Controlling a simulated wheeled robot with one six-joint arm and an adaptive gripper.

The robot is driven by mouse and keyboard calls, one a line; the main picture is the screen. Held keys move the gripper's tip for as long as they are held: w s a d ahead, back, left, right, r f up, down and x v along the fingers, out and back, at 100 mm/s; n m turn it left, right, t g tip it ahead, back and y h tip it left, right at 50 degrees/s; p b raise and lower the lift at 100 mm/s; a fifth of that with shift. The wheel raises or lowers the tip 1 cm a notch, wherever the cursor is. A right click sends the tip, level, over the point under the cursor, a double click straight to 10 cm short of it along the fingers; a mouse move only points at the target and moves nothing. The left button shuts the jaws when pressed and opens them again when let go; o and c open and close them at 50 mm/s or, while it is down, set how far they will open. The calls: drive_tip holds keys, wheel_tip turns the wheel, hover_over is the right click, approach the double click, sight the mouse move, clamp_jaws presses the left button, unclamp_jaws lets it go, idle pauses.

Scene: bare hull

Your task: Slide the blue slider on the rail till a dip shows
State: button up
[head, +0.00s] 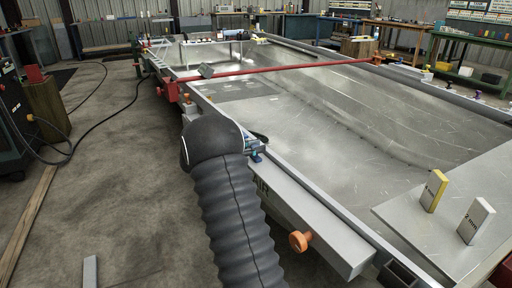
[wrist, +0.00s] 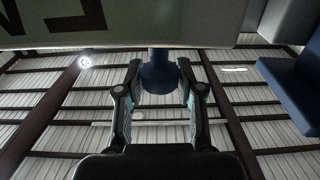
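In the wrist view a round blue knob on a short stem, which looks like the blue slider's grip (wrist: 158,77), is between the two fingers of my gripper (wrist: 158,86). The fingertips are close to its sides; I cannot tell whether they press on it. A pale rail with dark lettering (wrist: 120,22) crosses the top of that view. In the head view the long grey rail (head: 318,222) runs along the near edge of the metal hull panel (head: 350,120). My dark sleeved arm hides most of the gripper there. A small blue patch (head: 256,157) shows beside it. No dip is clearly visible.
A yellow block (head: 434,191) and a white block marked 2 mm (head: 476,221) stand on the flat plate at right. An orange knob (head: 298,241) juts from the rail's near side. A red bar (head: 270,70) crosses the panel. The floor at left is mostly open, with a cable.

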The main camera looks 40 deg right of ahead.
clamp_jaws()
drive_tip(key=shift+s, duration=0.1)
drive_tip(key=shift+s+f+b, duration=0.1)
drive_tip(key=shift+s+b, duration=0.15)
drive_tip(key=shift+b, duration=0.25)
drive_tip(key=b, duration=0.8)
hover_over(272, 174)
drive_tip(key=w, duration=0.1)
drive_tip(key=shift+w, duration=0.2)
drive_tip(key=shift+s+r, duration=0.2)
drive_tip(key=shift+s, duration=0.5)
